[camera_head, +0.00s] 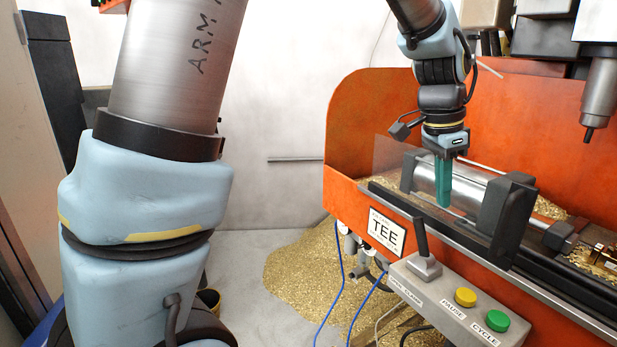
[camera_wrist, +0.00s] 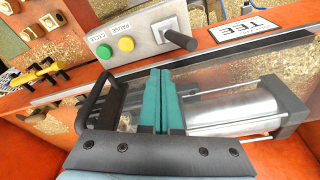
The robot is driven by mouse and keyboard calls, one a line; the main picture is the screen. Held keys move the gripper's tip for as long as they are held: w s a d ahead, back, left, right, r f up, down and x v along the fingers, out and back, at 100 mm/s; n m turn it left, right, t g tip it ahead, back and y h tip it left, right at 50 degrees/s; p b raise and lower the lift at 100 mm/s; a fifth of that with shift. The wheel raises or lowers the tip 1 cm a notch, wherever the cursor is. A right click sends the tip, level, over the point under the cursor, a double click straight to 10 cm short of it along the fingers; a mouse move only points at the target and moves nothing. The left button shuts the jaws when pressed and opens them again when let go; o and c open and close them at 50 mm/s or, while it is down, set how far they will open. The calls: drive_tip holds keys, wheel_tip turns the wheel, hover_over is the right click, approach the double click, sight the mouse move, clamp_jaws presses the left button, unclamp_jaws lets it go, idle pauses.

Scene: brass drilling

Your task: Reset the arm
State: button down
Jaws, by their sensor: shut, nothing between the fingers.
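My gripper (camera_head: 444,183) points down over the orange drilling machine, beside a silver cylinder (camera_head: 470,187) held between dark clamp blocks. Its two teal fingers are shut together with nothing between them. In the wrist view the gripper (camera_wrist: 164,72) also shows its fingers side by side, with the silver cylinder (camera_wrist: 235,112) to their right. My arm comes down from the top of the head view. Whether the fingertips touch the clear panel or the cylinder, I cannot tell.
A control box (camera_head: 450,305) with a lever, a yellow button (camera_head: 465,297) and a green button (camera_head: 497,320) is on the machine's front. A drill spindle (camera_head: 600,90) hangs at the right. Brass chips (camera_head: 305,280) heap on the floor. A clear panel (camera_head: 395,165) stands near the gripper.

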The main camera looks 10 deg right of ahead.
drive_tip(key=w+a+f+n+t, duration=0.15)
drive_tip(key=w+a+n, duration=0.25)
drive_tip(key=a, duration=0.6)
drive_tip(key=w+a+f+n, duration=0.3)
drive_tip(key=w+a+n, duration=0.1)
drive_tip(key=a, duration=0.6)
drive_tip(key=s+a+f+n, duration=0.1)
drive_tip(key=a+n, duration=0.2)
drive_tip(key=a, duration=0.3)
drive_tip(key=s+a+f+n+y, duration=0.1)
drive_tip(key=s+a+f+n, duration=0.1)
drive_tip(key=a, duration=0.4)
drive_tip(key=s+a+f+n+y, duration=0.1)
drive_tip(key=a+n, duration=0.3)
drive_tip(key=a, duration=0.2)
drive_tip(key=shift+s+f, duration=0.3)
drive_tip(key=shift+f, duration=0.1)
